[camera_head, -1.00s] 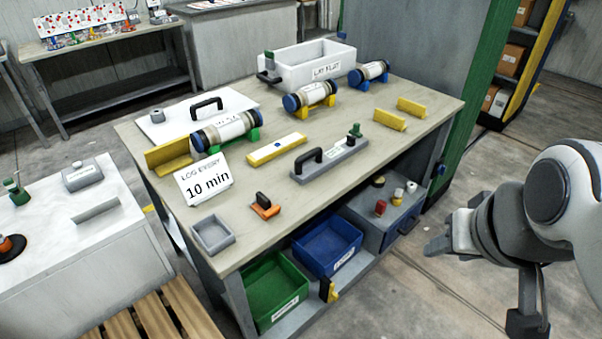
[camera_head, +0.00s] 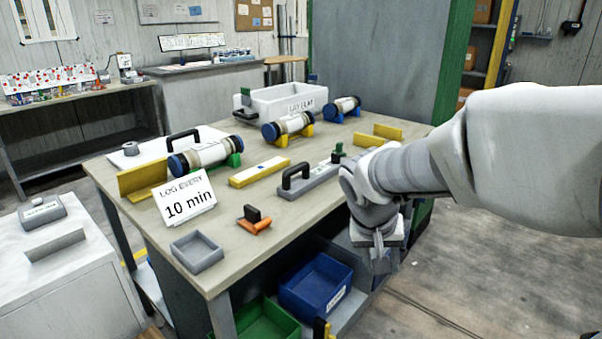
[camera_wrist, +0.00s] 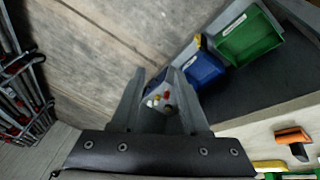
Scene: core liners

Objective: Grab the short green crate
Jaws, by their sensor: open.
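The short green crate (camera_head: 262,322) is an open-topped bin on the table's lower shelf at the near left, partly cut off by the bottom of the head view. In the wrist view it shows whole at the upper right (camera_wrist: 250,36), with a pale label on its wall. My gripper (camera_head: 383,262) hangs beside the table's right side, to the right of the crate and apart from it. In the wrist view my gripper (camera_wrist: 160,72) has its fingers spread with nothing held between them.
A blue bin (camera_head: 316,287) sits right beside the green crate. The grey tabletop (camera_head: 215,262) overhangs the shelf and carries core tubes, a small grey tray (camera_head: 197,251) and a sign (camera_head: 184,198). Open floor (camera_head: 500,270) lies to the right.

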